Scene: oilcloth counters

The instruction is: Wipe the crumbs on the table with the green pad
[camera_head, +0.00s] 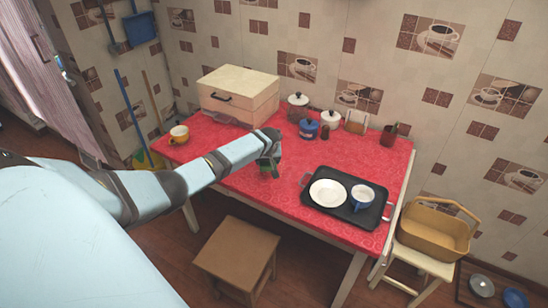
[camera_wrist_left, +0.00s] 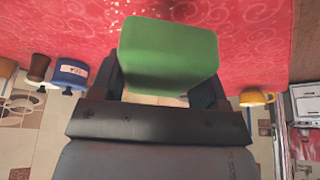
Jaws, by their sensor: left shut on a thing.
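My left gripper (camera_head: 268,151) reaches over the middle of the red table (camera_head: 330,160). It is shut on the green pad (camera_wrist_left: 168,57), which fills the upper middle of the left wrist view. In the head view only a small green part shows under the gripper, low over the cloth; I cannot tell whether it touches. A few pale specks, perhaps crumbs (camera_wrist_left: 158,11), show on the cloth beyond the pad in the left wrist view. The head view is too small to show crumbs clearly. My right gripper is not in view.
A black tray (camera_head: 330,208) with a white plate and blue cup lies to the right. A wooden bread box (camera_head: 238,88), jars (camera_head: 298,107) and a blue pot (camera_head: 308,129) stand at the back. A yellow cup (camera_head: 179,134) is left. A stool (camera_head: 237,252) stands in front.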

